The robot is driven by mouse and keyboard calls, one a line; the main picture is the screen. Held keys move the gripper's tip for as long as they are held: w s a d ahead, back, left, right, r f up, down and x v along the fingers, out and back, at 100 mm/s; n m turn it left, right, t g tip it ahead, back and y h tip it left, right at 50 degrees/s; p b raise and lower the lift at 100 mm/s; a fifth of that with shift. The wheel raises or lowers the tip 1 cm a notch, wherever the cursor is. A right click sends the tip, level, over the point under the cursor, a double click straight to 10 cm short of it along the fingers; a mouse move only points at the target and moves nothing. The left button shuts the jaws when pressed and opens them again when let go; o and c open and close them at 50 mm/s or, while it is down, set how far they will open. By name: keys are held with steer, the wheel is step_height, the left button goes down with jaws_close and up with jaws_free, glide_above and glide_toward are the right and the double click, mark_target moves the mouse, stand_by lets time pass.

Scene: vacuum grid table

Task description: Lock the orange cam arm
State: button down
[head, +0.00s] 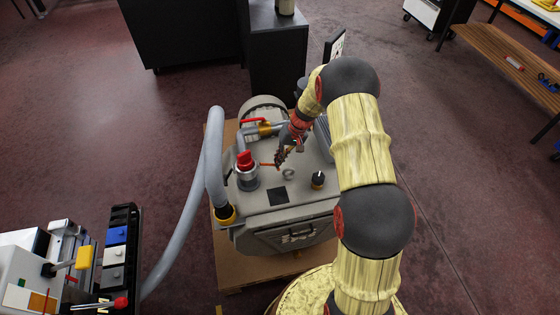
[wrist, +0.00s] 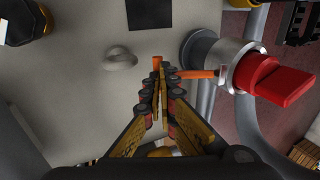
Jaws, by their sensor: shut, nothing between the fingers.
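The orange cam arm (wrist: 197,74) is a thin rod that runs left from the silver collar under a red handle (wrist: 276,82) in the wrist view. A short orange piece (wrist: 157,62) shows just past my fingertips. In the head view the cam arm (head: 266,165) is a small orange line between the red-topped fitting (head: 246,172) and my gripper (head: 279,162). My gripper (wrist: 163,80) is shut and empty, its fingertips overlapping the rod's left end in the wrist view. They hide part of the rod; I cannot tell whether they touch it.
The grey machine top (head: 265,205) carries a grey loop (wrist: 120,58), a black square (head: 277,196) and a black knob (head: 318,180). A grey hose (head: 211,160) rises at its left. A red-handled valve (head: 255,122) stands behind. The front of the top is fairly clear.

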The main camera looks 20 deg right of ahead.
steer(key=shift+b+x, duration=0.3)
steer(key=shift+x, duration=2)
steer(key=shift+f, duration=0.1)
steer(key=shift+d, duration=0.1)
steer(key=v, duration=1.2)
